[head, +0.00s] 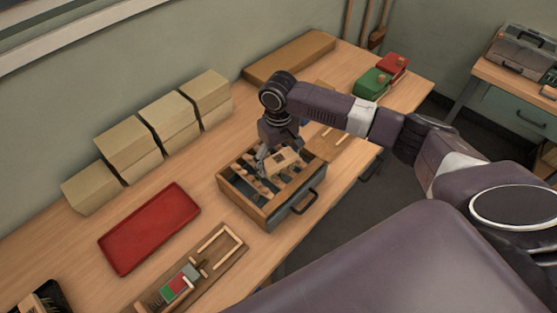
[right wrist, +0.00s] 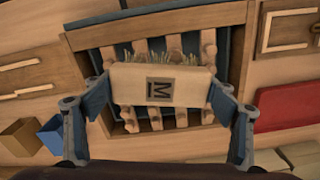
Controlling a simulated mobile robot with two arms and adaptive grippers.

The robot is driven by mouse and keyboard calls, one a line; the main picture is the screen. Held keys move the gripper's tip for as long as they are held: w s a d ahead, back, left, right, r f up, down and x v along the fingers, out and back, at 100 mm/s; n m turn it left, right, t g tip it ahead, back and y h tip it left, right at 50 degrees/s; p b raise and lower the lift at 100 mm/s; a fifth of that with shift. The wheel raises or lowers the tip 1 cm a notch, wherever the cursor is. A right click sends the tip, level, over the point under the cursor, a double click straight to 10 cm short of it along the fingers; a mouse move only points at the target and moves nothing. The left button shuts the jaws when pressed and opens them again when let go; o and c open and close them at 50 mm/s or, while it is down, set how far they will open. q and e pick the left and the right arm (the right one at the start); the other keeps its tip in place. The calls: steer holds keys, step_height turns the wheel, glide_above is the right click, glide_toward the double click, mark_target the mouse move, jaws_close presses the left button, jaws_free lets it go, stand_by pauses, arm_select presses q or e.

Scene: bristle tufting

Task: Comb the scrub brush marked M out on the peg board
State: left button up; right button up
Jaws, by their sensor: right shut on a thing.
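The scrub brush marked M (right wrist: 190,88) is a pale wooden block with a dark M stamp and straw-coloured bristles along its far edge in the right wrist view. It also shows in the head view (head: 284,159). My right gripper (right wrist: 161,90) is shut on the block's two ends, one finger on each side; in the head view the gripper (head: 268,153) is over the peg board. The peg board (right wrist: 155,48) has rounded wooden pegs in rows, and the brush covers its middle. Whether bristles touch pegs I cannot tell. My left gripper is not in view.
The pegs sit in a wooden box (head: 241,204) with a dark front and a handle (head: 305,203). A red tray (head: 150,228) lies left on the table. Cardboard boxes (head: 132,145) line the wall. Red and green boxes (head: 372,83) stand at the far end.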

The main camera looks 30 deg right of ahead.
steer(key=shift+f, duration=0.55)
stand_by(0.6)
steer(key=shift+w+a+r+b, duration=0.15)
steer(key=shift+w+a, duration=0.2)
steer(key=shift+w, duration=0.65)
steer(key=shift+w+a+f+b, duration=0.15)
steer(key=shift+w+a, duration=0.2)
steer(key=shift+w, duration=0.6)
steer(key=shift+s+p, duration=0.1)
steer(key=shift+p, duration=1.85)
